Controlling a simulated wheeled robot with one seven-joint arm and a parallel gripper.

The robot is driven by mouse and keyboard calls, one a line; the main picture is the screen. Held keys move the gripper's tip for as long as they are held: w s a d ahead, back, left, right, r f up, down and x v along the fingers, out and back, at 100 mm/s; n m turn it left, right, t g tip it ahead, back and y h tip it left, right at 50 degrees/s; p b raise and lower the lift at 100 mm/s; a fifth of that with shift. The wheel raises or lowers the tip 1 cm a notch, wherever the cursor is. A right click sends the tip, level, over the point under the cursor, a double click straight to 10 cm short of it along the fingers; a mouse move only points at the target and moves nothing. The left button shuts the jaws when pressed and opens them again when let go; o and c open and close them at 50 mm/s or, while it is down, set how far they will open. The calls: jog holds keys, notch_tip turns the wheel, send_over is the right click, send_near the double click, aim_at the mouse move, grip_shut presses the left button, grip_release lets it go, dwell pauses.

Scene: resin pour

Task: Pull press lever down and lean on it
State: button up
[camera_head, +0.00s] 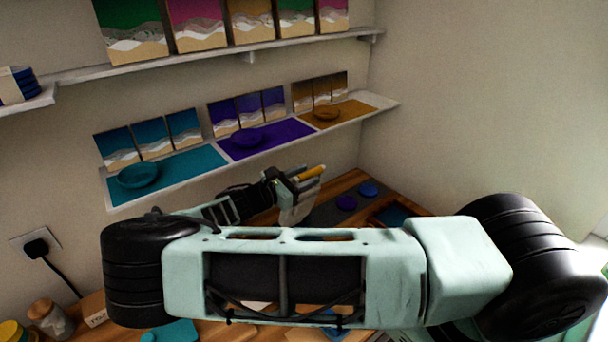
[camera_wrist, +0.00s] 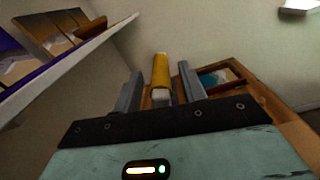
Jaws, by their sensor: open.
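The press lever shows as a yellow grip (camera_wrist: 160,70) with a pale lower end in the wrist view. Its yellow end (camera_head: 311,172) also shows in the head view, above the back of the workbench. My gripper (camera_wrist: 160,88) is open, with one grey finger on each side of the yellow grip and a visible gap on both sides. In the head view my gripper (camera_head: 298,188) is at the lever, partly behind my arm. The rest of the press is hidden or too small to make out.
A shelf with a teal mat (camera_head: 190,170), purple mat (camera_head: 290,132) and orange mat (camera_head: 352,108), each with a dish, runs along the wall close above my gripper.

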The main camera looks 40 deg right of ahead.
jog(key=shift+c, duration=0.2)
grip_shut()
jog(key=shift+s+d+f+m+b, duration=0.1)
jog(key=shift+s+f+m+b, duration=1.75)
jog(key=shift+s+f+b, duration=1.5)
jog(key=shift+s+d+f+m+b, duration=0.1)
jog(key=shift+s+f+m+b, duration=2.25)
jog(key=shift+f, duration=1.9)
jog(key=shift+s+d+f+m+b, duration=0.1)
jog(key=shift+s+f+m+b, duration=1.3)
jog(key=shift+s+f+b, duration=1.6)
jog(key=shift+s+f+p, duration=0.3)
jog(key=shift+f+p, duration=0.3)
jog(key=shift+f, duration=0.15)
jog(key=shift+o, duration=0.2)
grip_release()
